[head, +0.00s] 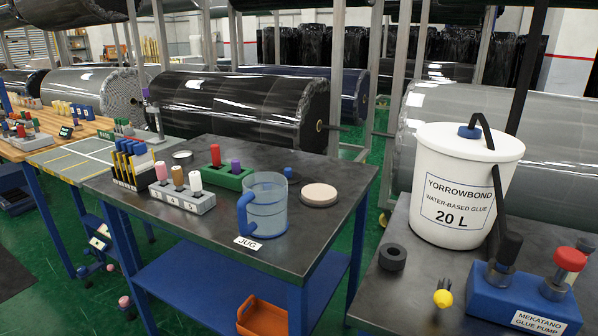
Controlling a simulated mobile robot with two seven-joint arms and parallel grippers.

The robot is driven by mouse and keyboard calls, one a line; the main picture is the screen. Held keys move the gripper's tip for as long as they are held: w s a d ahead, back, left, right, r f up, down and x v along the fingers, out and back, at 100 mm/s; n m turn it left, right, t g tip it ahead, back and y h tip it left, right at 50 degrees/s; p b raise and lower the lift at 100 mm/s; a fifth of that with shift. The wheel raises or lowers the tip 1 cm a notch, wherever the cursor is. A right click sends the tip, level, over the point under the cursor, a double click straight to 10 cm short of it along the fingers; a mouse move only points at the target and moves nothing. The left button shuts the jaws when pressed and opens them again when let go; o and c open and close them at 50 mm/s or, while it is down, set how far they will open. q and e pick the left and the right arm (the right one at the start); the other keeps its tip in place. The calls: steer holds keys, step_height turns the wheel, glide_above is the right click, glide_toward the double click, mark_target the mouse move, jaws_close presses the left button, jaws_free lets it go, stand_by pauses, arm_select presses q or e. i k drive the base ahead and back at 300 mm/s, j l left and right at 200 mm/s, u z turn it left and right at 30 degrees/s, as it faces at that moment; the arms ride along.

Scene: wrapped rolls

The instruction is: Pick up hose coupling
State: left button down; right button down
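No part is labelled as a hose coupling, and I cannot tell for sure which one it is. On the right table (410,310) a thick black ring (392,257) with a centre hole lies flat, left of the white bucket. In front of the bucket lies a small part with a yellow rounded end (443,297) and a darker piece beside it. A blue glue pump (524,298) with a red knob (570,260) stands to its right. A black hose-like piece (496,200) runs down the bucket's side to the pump. Neither gripper is in view.
The white bucket (450,185) blocks the back of the right table. The middle table (290,252) holds a blue jug (266,205), a beige disc (319,194), a green block (228,178) and a grey numbered holder (182,197). A gap with green floor separates the tables.

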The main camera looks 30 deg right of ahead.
mark_target(510, 248)
steer(key=z, duration=2)
